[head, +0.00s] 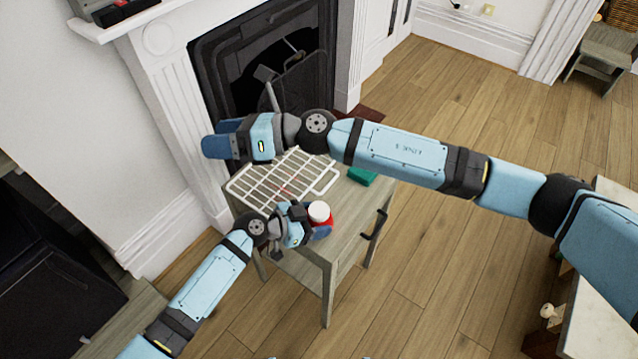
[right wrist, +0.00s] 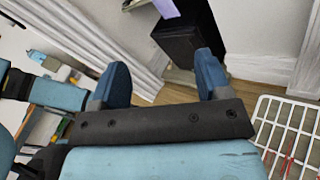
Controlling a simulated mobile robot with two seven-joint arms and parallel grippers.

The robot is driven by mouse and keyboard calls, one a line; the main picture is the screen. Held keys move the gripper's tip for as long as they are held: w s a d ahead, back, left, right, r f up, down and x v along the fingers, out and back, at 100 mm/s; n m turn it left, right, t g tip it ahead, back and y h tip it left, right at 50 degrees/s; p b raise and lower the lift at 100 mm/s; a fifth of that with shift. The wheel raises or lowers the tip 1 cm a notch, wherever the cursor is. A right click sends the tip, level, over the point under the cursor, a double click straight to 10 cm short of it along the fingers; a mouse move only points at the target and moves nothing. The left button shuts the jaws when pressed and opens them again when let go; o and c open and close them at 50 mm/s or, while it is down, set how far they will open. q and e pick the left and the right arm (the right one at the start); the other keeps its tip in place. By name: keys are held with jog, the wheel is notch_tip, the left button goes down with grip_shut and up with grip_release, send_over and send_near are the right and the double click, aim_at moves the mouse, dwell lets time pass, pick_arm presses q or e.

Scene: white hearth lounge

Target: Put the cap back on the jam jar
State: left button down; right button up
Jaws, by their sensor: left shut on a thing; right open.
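The jam jar (head: 322,222) is red and stands upright at the near edge of the small wooden table, with a white round top (head: 319,211) that looks like the cap. I cannot tell whether this top is seated or only resting there. My left gripper (head: 318,233) is at the jar and shut on it; its fingers partly hide the jar's lower part. My right gripper (head: 218,144) is open and empty beyond the table's far left side, near the fireplace. It also shows in the right wrist view (right wrist: 163,78), with nothing between its fingers.
A white wire rack (head: 268,182) lies on the wooden table (head: 343,222) behind the jar. A green block (head: 362,176) lies at the table's right side. The fireplace (head: 215,65) stands behind. My right arm spans above the table's far side. Open floor (head: 440,270) lies to the right.

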jog(key=s+d+f+n+g+h, duration=0.2)
jog(key=s+f+n+g+h, duration=0.15)
jog(key=f+n, duration=0.2)
jog(key=n+t+h, duration=0.4)
jog(key=n+h, duration=0.2)
jog(key=h, duration=0.7)
send_over(319, 209)
jog(key=shift+m, duration=0.25)
jog(key=f, duration=0.8)
jog(key=shift+s+a+f, duration=0.25)
jog(key=shift+a+f, duration=0.05)
jog(key=shift+a, duration=0.05)
jog(key=shift+w+d+h, duration=0.2)
jog(key=shift+d+h, duration=0.2)
jog(key=shift+h, duration=0.05)
jog(key=shift+f, duration=4)
